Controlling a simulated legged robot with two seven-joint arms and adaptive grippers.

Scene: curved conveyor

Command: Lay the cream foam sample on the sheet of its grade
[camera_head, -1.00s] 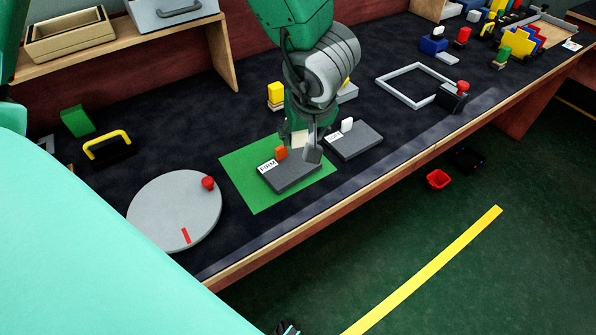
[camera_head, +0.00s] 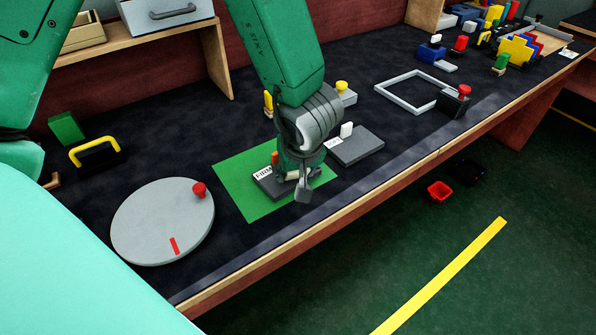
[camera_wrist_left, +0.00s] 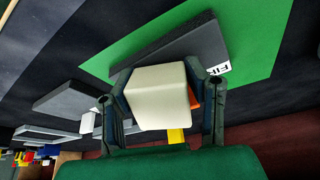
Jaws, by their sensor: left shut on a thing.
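My left gripper (camera_head: 298,184) is shut on the cream foam sample, a pale rounded block (camera_wrist_left: 158,95) that fills the space between the fingers in the wrist view. In the head view the gripper hides most of the block. A dark grey sheet marked FIRM (camera_head: 267,187), with an orange tab (camera_head: 275,157), lies on a green mat (camera_head: 232,176). The gripper is over its right part; whether the block touches it I cannot tell. My right gripper is out of view.
A grey turntable (camera_head: 150,225) with a red knob lies left of the mat. A yellow-handled block (camera_head: 97,150) and green block (camera_head: 66,127) stand behind it. A grey frame (camera_head: 405,98) and red-knobbed block (camera_head: 455,102) are farther right. The bench's front edge (camera_head: 330,208) runs close to the mat.

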